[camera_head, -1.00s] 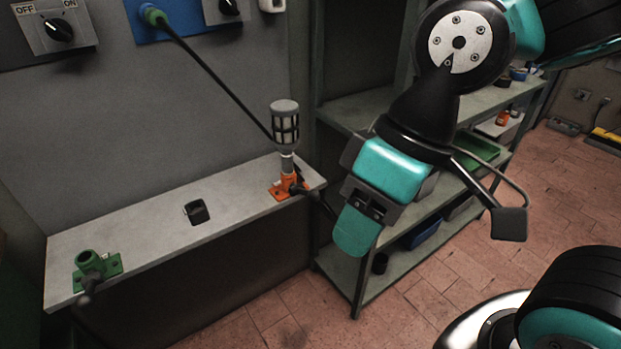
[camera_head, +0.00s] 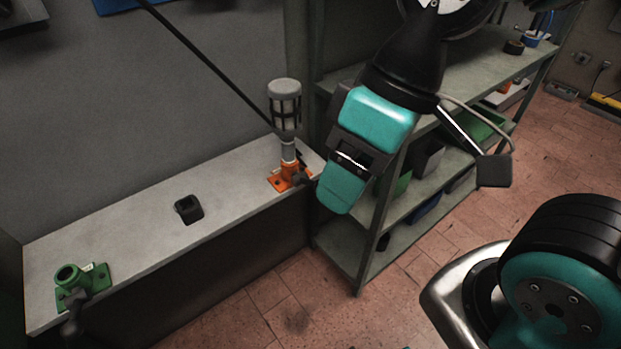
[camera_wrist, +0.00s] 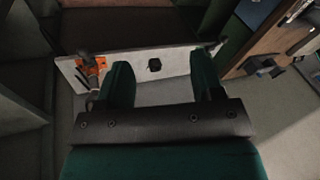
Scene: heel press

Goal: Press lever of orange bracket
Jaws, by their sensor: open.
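The orange bracket (camera_head: 279,183) is at the right end of the grey bench, holding an upright grey post with a caged cylinder (camera_head: 285,105) on top. Its dark lever (camera_head: 301,179) points right towards my gripper, and its far end seems hidden behind the finger. My gripper (camera_head: 342,192) is open and empty, just right of the bracket in the head view, apparently not touching it. In the wrist view the open fingers (camera_wrist: 163,80) span the bench front, and the orange bracket (camera_wrist: 91,63) lies left of both fingers. The lever is hard to make out there.
A green bracket (camera_head: 92,282) with a dark lever is at the bench's left end. A small black holder (camera_head: 188,209) sits mid-bench (camera_head: 135,235). A shelf unit (camera_head: 367,262) with bins stands close behind my gripper.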

